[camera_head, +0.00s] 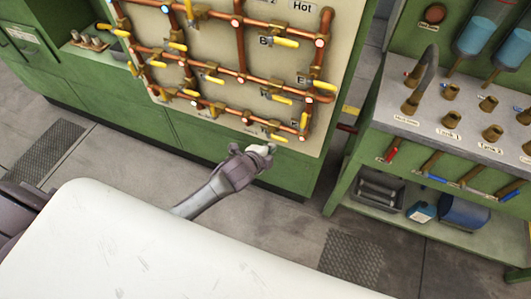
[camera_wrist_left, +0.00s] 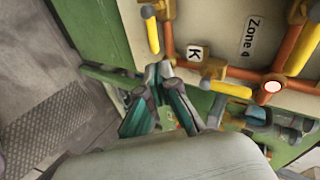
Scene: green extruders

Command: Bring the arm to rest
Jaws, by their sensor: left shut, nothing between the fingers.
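My left arm reaches out past my white body in the head view, and its gripper (camera_head: 264,151) is in front of the lower edge of the cream pipe panel (camera_head: 335,88). In the left wrist view the gripper (camera_wrist_left: 163,70) has its fingertips together with nothing between them. The fingertips appear close below the label K (camera_wrist_left: 195,53) and a yellow valve handle (camera_wrist_left: 226,88). I cannot tell whether they touch anything. My right gripper is not in view.
Copper pipes (camera_head: 240,48) with several yellow valve handles cover the panel on the green cabinet (camera_head: 110,110). A green workbench (camera_head: 345,185) with valves, a grey bin (camera_head: 381,187) and a blue container (camera_head: 464,214) stands at right. Floor between them is clear.

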